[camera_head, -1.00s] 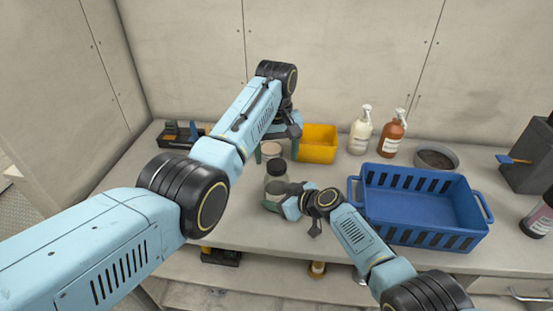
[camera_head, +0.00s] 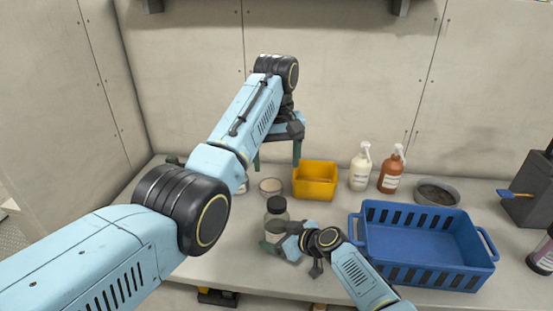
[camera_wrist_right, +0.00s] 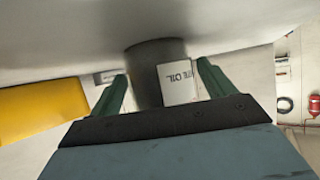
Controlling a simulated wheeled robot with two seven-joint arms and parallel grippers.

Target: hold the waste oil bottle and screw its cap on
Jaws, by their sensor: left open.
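How tightly the cap sits cannot be told. My right gripper (camera_head: 281,240) is low at the bottle, with its arm from the lower right. In the right wrist view its green fingers are on both sides of the dark bottle (camera_wrist_right: 150,80), which has a white label, and they look closed on it. My left gripper (camera_head: 277,160) is open and empty, fingers down, above and behind the bottle.
A yellow bin (camera_head: 315,181), white spray bottle (camera_head: 360,170), brown spray bottle (camera_head: 391,172) and grey bowl (camera_head: 437,194) stand behind. A blue crate (camera_head: 425,258) is on the right.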

